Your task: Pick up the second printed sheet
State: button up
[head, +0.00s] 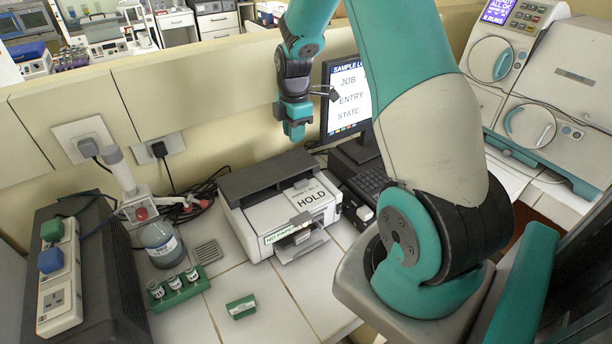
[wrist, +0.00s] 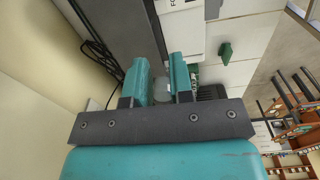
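A white and dark-grey printer (head: 262,222) stands on the tiled bench, with a card reading HOLD (head: 312,196) on its top. A small pale sheet or label (head: 301,241) shows at its front output tray (head: 302,252); I cannot tell whether it is one sheet or several, or which is the second. My gripper (head: 294,132) hangs above and behind the printer, well apart from it. In the wrist view the teal fingertips (wrist: 162,72) stand apart with no sheet between them. Part of the printer (wrist: 180,28) shows beyond them.
A monitor (head: 346,98) and keyboard (head: 362,178) stand right of the printer. A flask (head: 160,246), a green vial rack (head: 178,289) and a green block (head: 241,307) are left and in front. A grey box with a power strip (head: 58,285) stands far left.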

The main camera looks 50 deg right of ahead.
jog(key=d+f, duration=0.2)
jog(key=b, duration=0.9)
send_over(303, 181)
jog(key=shift+n, duration=0.3)
jog(key=f, duration=1.1)
jog(key=shift+a, duration=0.2)
notch_tip(303, 181, down, 6)
jog(key=b, duration=0.4)
jog(key=shift+d+r, duration=0.15)
jog(key=shift+r, duration=0.15)
grip_shut()
